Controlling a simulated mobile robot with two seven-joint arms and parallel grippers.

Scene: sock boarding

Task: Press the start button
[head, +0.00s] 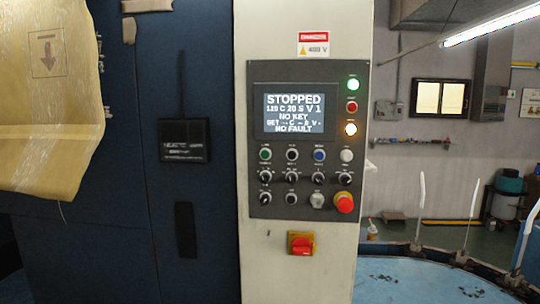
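The control panel (258,208) is dark grey and is mounted on a pale machine column in the head view. A green button (265,154) sits at the left of its upper button row, with a black, a blue and a white one to its right. The labels are too small to read, so I cannot confirm which is the start button. The screen (294,113) reads "STOPPED", "NO KEY" and "NO FAULT", among other text. Neither of my grippers is in view.
A red emergency-stop knob (344,203) is at the panel's lower right. Green and amber lamps are lit beside the screen. A red and yellow switch (301,243) is below. A blue round table (390,289) with upright white forms stands at right.

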